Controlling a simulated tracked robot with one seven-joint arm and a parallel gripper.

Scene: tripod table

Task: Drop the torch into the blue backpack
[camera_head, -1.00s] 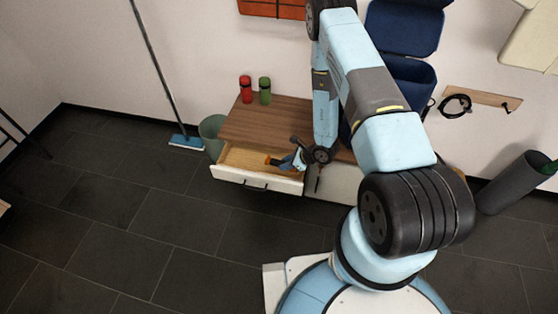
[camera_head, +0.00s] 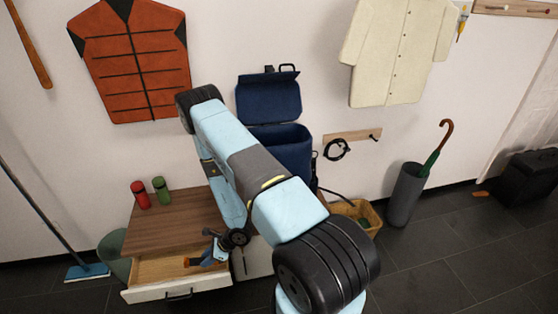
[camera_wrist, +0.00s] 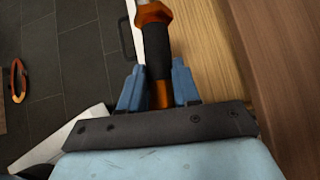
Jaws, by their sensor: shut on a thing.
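The torch (camera_wrist: 155,42), with an orange head and a black handle, is between the two blue fingers of my gripper (camera_wrist: 158,88) in the wrist view. My gripper is shut on it. In the head view my gripper (camera_head: 204,258) is low at the open drawer (camera_head: 160,272), and only a small orange part of the torch (camera_head: 190,262) shows. The blue backpack (camera_head: 287,150) is against the wall, up and to the right of my gripper, with its flap (camera_head: 268,100) raised. My arm crosses in front of its lower left, and its inside is not clearly seen.
A red bottle (camera_head: 140,194) and a green bottle (camera_head: 161,190) stand on the wooden cabinet top (camera_head: 178,222). A green bin (camera_head: 114,252) and a blue mop (camera_head: 87,271) are left of it. A basket (camera_head: 373,219) and a grey umbrella stand (camera_head: 404,195) are to the right.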

